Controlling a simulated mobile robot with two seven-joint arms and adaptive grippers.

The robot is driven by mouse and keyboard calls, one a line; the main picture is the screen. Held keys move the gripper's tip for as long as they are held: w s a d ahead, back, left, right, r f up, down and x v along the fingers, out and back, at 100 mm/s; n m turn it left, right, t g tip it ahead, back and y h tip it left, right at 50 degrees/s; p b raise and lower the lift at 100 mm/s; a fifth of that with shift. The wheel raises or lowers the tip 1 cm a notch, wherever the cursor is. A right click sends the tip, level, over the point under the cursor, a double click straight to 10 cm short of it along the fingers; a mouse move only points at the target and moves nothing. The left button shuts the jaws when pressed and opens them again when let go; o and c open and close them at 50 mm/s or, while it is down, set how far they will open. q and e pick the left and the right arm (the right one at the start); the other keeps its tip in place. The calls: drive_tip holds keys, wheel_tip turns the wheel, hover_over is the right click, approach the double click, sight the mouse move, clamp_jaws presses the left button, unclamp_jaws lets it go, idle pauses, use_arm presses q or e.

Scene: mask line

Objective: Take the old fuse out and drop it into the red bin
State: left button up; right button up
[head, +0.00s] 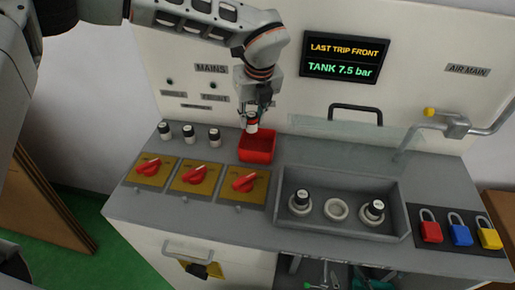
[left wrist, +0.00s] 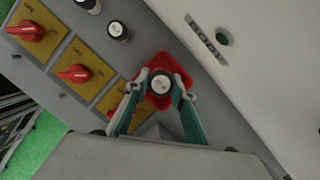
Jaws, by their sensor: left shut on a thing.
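My left gripper (head: 252,113) points down, shut on a fuse (head: 252,126) with a white body and dark cap. It holds the fuse over the red bin (head: 257,155) at the back of the bench. In the left wrist view the fuse (left wrist: 161,84) sits between the two fingertips, with the red bin (left wrist: 183,62) behind and below it. The bin's inside is partly hidden there. The recessed fuse tray (head: 390,237) has an empty white socket (head: 336,210) between a left fuse (head: 300,201) and a right fuse (head: 374,210). My right gripper is not in view.
Three standing fuses (head: 189,134) are left of the bin. Red rotary switches (head: 194,174) on yellow plates are in front of them. A clear raised panel (head: 350,130) with a dark handle (head: 355,109) stands behind the tray. Padlocks (head: 460,230) lie at the right.

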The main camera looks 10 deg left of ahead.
use_arm(q)
drive_tip(key=o, duration=1.2)
drive_tip(key=shift+r, duration=0.15)
drive_tip(key=v, duration=1.1)
drive_tip(key=shift+s+d+r, duration=0.15)
drive_tip(key=shift+s+r, duration=0.05)
drive_tip(key=shift+r, duration=0.15)
